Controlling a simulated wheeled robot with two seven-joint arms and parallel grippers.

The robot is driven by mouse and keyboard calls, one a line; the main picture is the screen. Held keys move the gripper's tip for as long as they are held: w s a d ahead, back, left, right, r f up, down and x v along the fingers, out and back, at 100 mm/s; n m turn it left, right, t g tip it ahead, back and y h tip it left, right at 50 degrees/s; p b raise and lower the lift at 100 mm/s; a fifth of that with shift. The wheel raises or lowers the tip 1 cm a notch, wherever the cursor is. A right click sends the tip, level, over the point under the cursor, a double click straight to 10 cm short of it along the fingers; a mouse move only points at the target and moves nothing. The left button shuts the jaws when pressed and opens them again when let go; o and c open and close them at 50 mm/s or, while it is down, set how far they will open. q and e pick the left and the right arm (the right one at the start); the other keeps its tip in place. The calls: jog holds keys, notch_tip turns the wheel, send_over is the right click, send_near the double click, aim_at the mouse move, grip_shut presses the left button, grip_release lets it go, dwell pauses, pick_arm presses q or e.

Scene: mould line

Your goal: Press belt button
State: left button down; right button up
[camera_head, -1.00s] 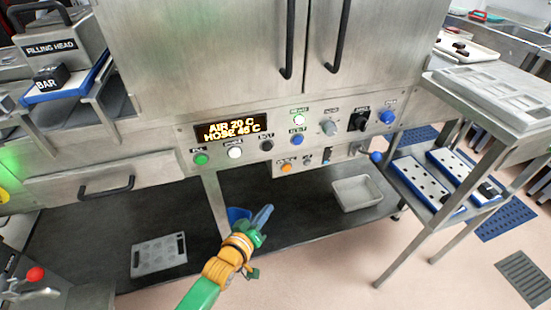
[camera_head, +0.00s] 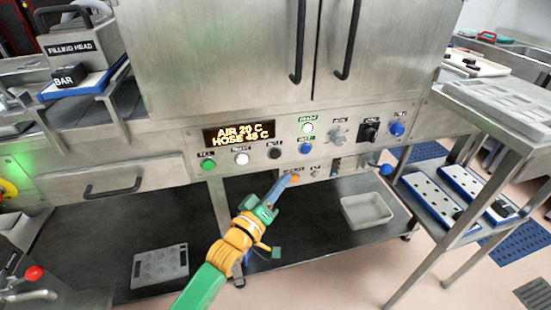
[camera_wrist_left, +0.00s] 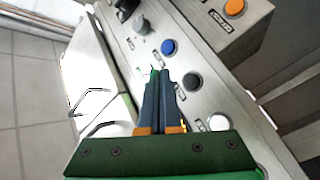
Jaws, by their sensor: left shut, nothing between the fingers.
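A steel control panel (camera_head: 225,170) carries a row of buttons; their small labels are too blurred to tell which one reads belt. The row has a green button (camera_head: 209,165), a white button (camera_head: 242,159), a black button (camera_head: 274,153) and a blue button (camera_head: 305,148). My left gripper (camera_head: 291,177) is shut and empty, its fingertips in front of the lower panel strip, overlapping the orange button there. In the left wrist view its blue fingers (camera_wrist_left: 162,74) point at the panel, just beside the black button (camera_wrist_left: 192,81); contact cannot be told. My right gripper is not in view.
Above the row are a lit display (camera_head: 238,133), a lit white button (camera_head: 308,128), a grey knob (camera_head: 339,137) and a black selector (camera_head: 369,131). A steel cart (camera_head: 455,150) stands at the right. A grey bin (camera_head: 367,210) sits on the lower shelf.

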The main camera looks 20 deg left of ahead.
aim_at(275, 154)
pick_arm(q)
jog(key=shift+w+a+b, duration=0.55)
jog(key=shift+w+a, duration=0.05)
jog(key=shift+w, duration=0.3)
jog(key=shift+w+a+b, duration=0.55)
jog(key=shift+w+a, duration=0.1)
jog(key=shift+w, duration=0.25)
jog(key=shift+w+a+b, duration=0.55)
jog(key=shift+w+a, duration=0.05)
jog(key=shift+w, duration=0.3)
jog(key=shift+w+a, duration=0.1)
jog(key=shift+w, duration=0.05)
jog(key=shift+w+a, duration=0.15)
jog(key=shift+w, duration=0.05)
